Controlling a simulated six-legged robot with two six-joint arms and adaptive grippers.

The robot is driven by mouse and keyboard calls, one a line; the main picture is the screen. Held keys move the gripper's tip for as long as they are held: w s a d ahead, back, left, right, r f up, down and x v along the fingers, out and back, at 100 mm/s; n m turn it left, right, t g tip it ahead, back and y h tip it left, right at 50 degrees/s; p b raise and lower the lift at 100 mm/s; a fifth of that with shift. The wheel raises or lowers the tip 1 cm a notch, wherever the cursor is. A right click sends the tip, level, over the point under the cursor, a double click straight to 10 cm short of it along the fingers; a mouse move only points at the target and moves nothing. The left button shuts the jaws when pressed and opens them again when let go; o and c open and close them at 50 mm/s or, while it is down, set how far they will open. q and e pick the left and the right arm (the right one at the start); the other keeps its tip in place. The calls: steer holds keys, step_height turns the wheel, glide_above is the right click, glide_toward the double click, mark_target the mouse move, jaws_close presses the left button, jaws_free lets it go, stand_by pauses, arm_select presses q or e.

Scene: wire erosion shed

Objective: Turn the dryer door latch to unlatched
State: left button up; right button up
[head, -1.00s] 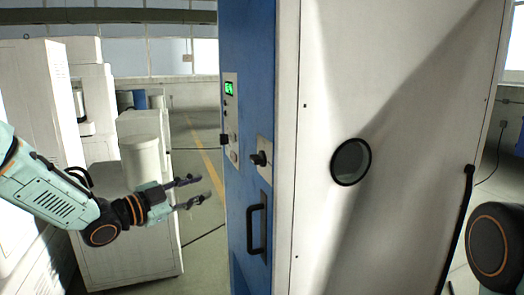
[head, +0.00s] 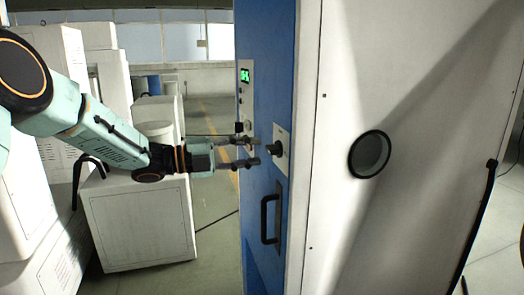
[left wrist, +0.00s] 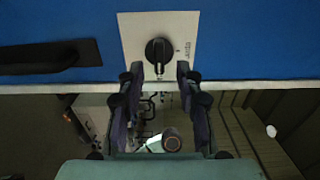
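The dryer door latch (head: 275,149) is a black knob on a pale plate on the blue front of the tall cabinet. It also shows in the left wrist view (left wrist: 158,51), with a white pointer mark toward the bottom of that picture. My left gripper (head: 256,151) is open, its fingers pointing at the knob from the left. In the left wrist view its two fingertips (left wrist: 160,76) stand apart, just short of the knob, with the knob centred between them. Nothing is between the fingers. My right gripper is not in view.
A black door handle (head: 270,219) sits below the latch. A control panel with a green display (head: 245,76) is above it. The white side wall has a round porthole (head: 370,154). White machines (head: 140,225) stand at the left, with bare floor between.

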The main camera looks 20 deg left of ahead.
mark_target(268, 150)
arm_select(q)
steer(key=x, duration=0.3)
steer(key=shift+w+d, duration=0.15)
steer(key=shift+d, duration=0.05)
steer(key=shift+s+r, duration=0.15)
steer(key=shift+s, duration=0.15)
steer(key=shift+w+a, duration=0.1)
steer(key=shift+w, duration=0.05)
steer(key=shift+w+f, duration=0.35)
steer(key=shift+w, duration=0.1)
steer(key=c, duration=0.3)
steer(key=shift+s+r, duration=0.2)
steer(key=shift+s, duration=0.15)
jaws_close()
steer(key=shift+w, duration=0.1)
